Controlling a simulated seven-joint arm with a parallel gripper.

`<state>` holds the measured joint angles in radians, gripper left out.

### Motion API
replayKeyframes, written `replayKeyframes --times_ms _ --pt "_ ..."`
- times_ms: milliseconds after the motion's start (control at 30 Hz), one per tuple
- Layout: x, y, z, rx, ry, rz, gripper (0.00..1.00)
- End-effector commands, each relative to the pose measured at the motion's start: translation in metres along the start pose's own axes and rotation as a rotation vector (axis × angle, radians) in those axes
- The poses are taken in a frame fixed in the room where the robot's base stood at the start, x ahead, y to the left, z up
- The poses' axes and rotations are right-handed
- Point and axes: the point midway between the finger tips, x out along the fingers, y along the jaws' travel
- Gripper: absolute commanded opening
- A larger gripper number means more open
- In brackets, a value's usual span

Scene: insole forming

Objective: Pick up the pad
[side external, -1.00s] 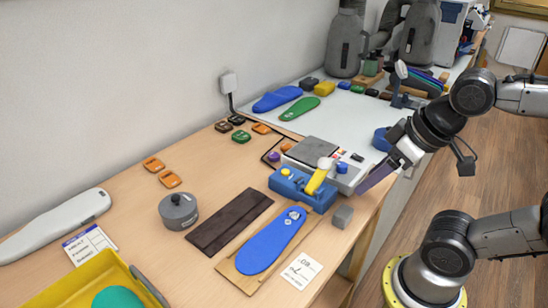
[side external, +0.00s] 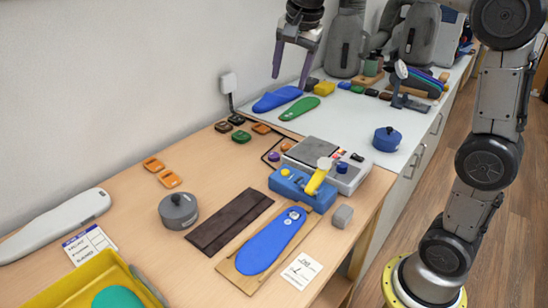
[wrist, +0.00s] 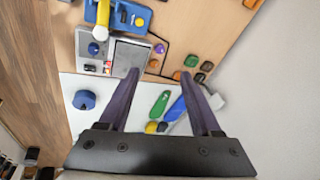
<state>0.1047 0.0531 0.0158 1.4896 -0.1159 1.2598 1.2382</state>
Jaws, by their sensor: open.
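Which thing is the pad is not clear from the pictures. Small flat pieces that could be it lie on the wooden table: a green one (side external: 241,137), a black one (side external: 237,119), and orange ones (side external: 153,164) nearer the wall side. A long dark brown slab (side external: 230,221) lies beside a blue insole on a board. My gripper (side external: 290,82) is open, empty and pointing down, high above the area of a blue insole (side external: 277,99) and a green insole (side external: 299,108). In the wrist view, the open fingers (wrist: 160,74) frame the green insole (wrist: 160,103) and small pieces (wrist: 191,61).
A blue fixture with a yellow handle (side external: 318,178) and a grey-topped machine (side external: 315,152) stand mid-table. A grey round pot (side external: 178,211), a blue round pot (side external: 387,139), a grey cube (side external: 342,216) and a yellow bin (side external: 70,290) stand around. The wall (side external: 120,90) borders the table.

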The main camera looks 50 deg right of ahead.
Motion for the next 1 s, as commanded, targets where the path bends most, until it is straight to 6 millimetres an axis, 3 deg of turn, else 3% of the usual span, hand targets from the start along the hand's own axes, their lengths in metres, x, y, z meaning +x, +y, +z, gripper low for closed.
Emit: replayKeyframes --times_ms 100,233,367,500,1000 --pt "0.04 -0.031 -0.024 0.105 0.001 0.065 0.65" --pt "0.09 -0.055 -0.045 0.19 0.003 0.131 0.65" --pt "0.144 -0.067 -0.062 0.219 -0.002 0.196 0.65" --pt "0.193 -0.065 -0.07 0.229 -0.015 0.257 0.65" --pt "0.275 -0.036 -0.067 0.236 -0.034 0.316 0.65"
